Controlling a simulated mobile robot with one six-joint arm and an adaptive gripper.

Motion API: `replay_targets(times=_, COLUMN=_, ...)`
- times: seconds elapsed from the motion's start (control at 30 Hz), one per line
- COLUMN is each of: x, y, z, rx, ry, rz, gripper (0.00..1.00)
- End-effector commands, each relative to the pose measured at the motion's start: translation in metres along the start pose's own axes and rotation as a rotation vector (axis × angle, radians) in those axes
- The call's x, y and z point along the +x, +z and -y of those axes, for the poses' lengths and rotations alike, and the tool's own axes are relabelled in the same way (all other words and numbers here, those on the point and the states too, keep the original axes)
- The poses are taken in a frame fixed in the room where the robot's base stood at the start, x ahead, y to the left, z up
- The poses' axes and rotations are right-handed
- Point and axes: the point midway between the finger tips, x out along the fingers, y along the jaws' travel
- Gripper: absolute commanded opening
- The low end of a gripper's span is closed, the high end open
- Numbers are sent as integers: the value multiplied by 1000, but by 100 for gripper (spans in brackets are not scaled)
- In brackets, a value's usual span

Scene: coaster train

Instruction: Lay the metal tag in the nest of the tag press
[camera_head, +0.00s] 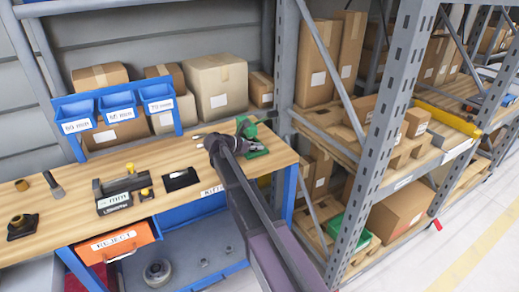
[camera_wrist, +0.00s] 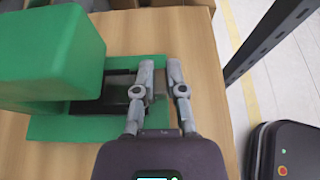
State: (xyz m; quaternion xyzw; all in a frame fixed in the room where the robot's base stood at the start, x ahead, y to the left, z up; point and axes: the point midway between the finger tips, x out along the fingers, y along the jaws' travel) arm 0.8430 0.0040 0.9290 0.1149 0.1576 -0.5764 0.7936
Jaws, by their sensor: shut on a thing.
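The tag press is green and stands at the right end of the wooden bench, in the head view (camera_head: 247,129) and large at the left in the wrist view (camera_wrist: 52,60). Its dark nest (camera_wrist: 118,84) shows on the green base, beside the tall green block. My gripper (camera_wrist: 160,78) is at the right edge of that base, just right of the nest. Its fingers are shut on a small thin piece, apparently the metal tag (camera_wrist: 159,84), which hardly shows between the fingertips.
The wooden bench (camera_head: 120,217) carries a grey device with a "mm" label (camera_head: 120,192), a black pad (camera_head: 180,180) and dark fittings at the left. Blue bins (camera_head: 118,107) hang behind. A grey rack upright (camera_head: 385,130) stands right of the bench.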

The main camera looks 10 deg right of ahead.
Motion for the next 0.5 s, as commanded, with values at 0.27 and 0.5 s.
replay_targets(times=0.27, x=0, y=-1, z=-17, rx=0, ry=0, rz=0, gripper=0)
replay_targets(times=0.5, x=0, y=-2, z=-26, rx=0, ry=1, rz=0, gripper=0)
